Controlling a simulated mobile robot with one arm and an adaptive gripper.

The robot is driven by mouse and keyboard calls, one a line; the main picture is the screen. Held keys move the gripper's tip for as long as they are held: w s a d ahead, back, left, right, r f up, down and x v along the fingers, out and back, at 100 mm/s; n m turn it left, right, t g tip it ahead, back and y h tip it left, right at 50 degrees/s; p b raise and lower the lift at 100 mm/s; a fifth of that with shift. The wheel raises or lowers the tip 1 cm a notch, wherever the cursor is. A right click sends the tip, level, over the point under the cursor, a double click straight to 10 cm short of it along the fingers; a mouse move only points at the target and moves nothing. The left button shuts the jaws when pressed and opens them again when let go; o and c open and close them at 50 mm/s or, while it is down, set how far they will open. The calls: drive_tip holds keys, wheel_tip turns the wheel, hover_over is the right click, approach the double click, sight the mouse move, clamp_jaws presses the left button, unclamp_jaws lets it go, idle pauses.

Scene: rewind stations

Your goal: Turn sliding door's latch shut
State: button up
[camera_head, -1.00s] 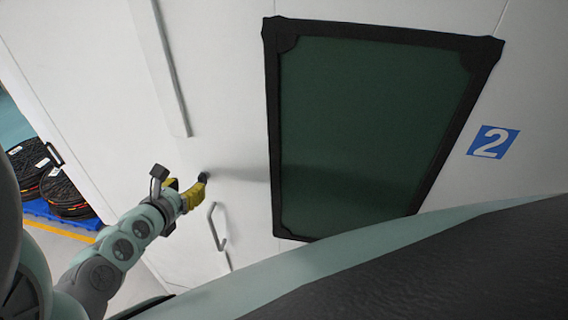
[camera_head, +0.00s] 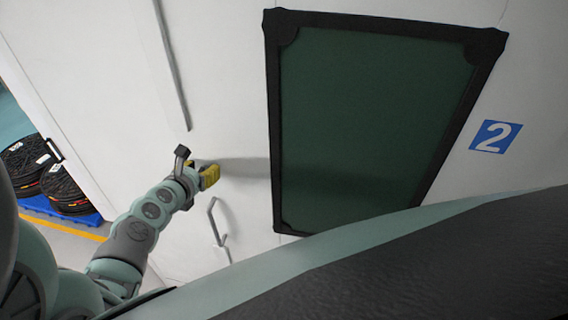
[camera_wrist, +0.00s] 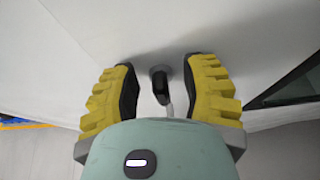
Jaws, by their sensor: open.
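The latch (camera_wrist: 160,86) is a small dark knob on a round grey base on the white door, seen in the wrist view. It sits between the two yellow fingers of my gripper (camera_wrist: 160,92), with a gap on each side. My gripper is open and close to the door face. In the head view my gripper (camera_head: 208,176) is up against the white sliding door (camera_head: 235,120) and hides the latch there. A grey bar handle (camera_head: 216,222) is on the door below and right of my gripper.
A dark window (camera_head: 375,125) with a black frame is right of my gripper. A blue sign with a 2 (camera_head: 496,137) is farther right. A long vertical strip (camera_head: 170,65) runs above. Black reels (camera_head: 62,188) stand on a blue pallet (camera_head: 85,218) at the left.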

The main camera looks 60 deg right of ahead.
clamp_jaws()
idle(0.3)
drive_tip(key=shift+w+f+b, duration=0.1)
drive_tip(key=shift+b, duration=0.2)
drive_tip(key=shift+w+a+f+n+g+h+b, duration=0.1)
drive_tip(key=shift+w+f+n+g+h+b, duration=0.5)
drive_tip(key=shift+n+b, duration=1.9)
drive_tip(key=shift+s+a+r+n+g+h+b, duration=0.15)
drive_tip(key=shift+n+g+h+b, duration=0.95)
drive_tip(key=shift+n+b, duration=1.35)
drive_tip(key=shift+w+a+f+n+g+h+b, duration=0.1)
drive_tip(key=shift+w+f+n+g+h+b, duration=0.5)
drive_tip(key=shift+n+b, duration=1.9)
drive_tip(key=shift+s+r+m+h+b, duration=0.2)
drive_tip(key=shift+s+m+h+b, duration=0.15)
drive_tip(key=shift+m+b, duration=0.3)
